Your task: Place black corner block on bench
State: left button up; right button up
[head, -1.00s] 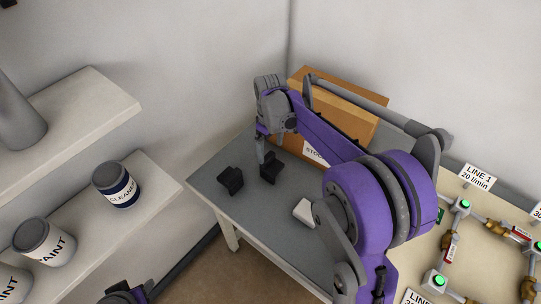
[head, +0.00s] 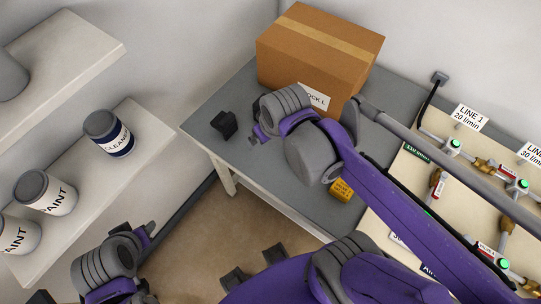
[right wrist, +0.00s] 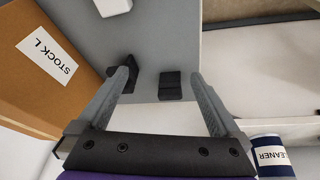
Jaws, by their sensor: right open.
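Two black blocks lie on the grey bench (head: 215,148). One block (head: 225,124) is near the bench's left edge in the head view. In the right wrist view this block (right wrist: 170,86) shows between the open fingers, apart from them. The other block (right wrist: 121,68) is partly covered by the left-hand finger there, and my right arm hides it in the head view. Contact with that finger cannot be told. My right gripper (right wrist: 158,80) is open and empty over the bench; it also shows in the head view (head: 256,136). My left gripper (head: 148,233) is low at left, clear of the bench; its jaws are unclear.
A cardboard box (head: 298,60) marked STOCK L stands at the back of the bench. A white block (right wrist: 113,6) and a yellow block (head: 341,190) lie on the bench. A pipe panel (head: 400,185) is at right. Shelves with a cleaner can (head: 108,134) and paint cans are at left.

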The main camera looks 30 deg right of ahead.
jog(key=s+a+f+m+t, duration=0.1)
jog(key=s+f, duration=0.2)
jog(key=s, duration=0.2)
jog(key=shift+a+f, duration=0.3)
jog(key=shift+f, duration=0.05)
dwell(0.8)
